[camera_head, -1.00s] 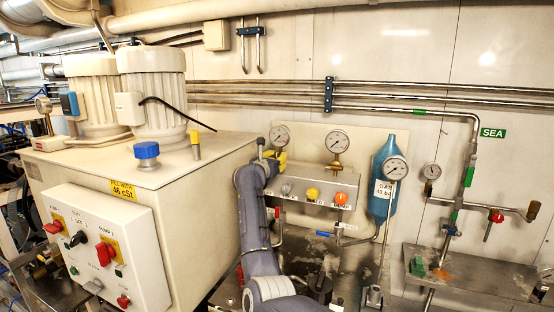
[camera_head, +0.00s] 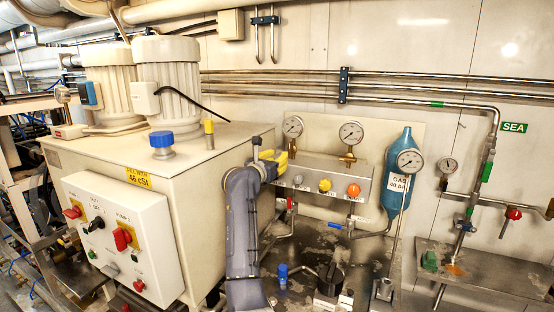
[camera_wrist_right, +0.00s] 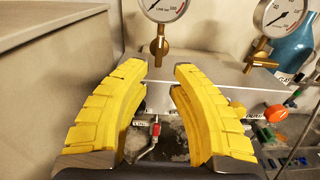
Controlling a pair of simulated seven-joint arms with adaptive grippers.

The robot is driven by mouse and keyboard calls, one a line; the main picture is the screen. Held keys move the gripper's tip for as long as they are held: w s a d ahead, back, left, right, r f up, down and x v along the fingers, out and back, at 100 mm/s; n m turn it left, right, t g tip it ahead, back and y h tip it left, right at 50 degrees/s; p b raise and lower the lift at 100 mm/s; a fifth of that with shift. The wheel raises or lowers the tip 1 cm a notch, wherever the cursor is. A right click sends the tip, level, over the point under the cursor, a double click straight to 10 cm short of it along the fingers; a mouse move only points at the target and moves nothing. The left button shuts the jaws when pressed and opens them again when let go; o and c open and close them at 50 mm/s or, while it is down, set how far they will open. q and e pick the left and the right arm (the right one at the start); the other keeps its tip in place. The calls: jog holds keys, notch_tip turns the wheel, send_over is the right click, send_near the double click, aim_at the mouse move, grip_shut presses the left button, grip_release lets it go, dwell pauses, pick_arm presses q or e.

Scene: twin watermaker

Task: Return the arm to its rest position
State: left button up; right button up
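My right gripper (camera_head: 280,162) has yellow ridged fingers and stands at the end of my grey arm, in front of the left end of the steel valve panel (camera_head: 335,176). In the right wrist view its two fingers (camera_wrist_right: 159,68) are spread apart with nothing between them. Beyond the gap are a pressure gauge (camera_wrist_right: 163,5) on a brass fitting and a small red-handled valve (camera_wrist_right: 155,129). My left gripper is not in view.
The large cream cabinet (camera_head: 215,160) stands close to the left of my right arm. A blue gas bottle (camera_head: 396,172) and gauges stand right of the panel. A black-capped fitting (camera_head: 331,278) and a blue-capped one (camera_head: 283,272) sit low, right of the arm.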

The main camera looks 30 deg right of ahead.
jog(key=shift+s+a, duration=0.15)
jog(key=shift+a, duration=0.05)
dwell(0.3)
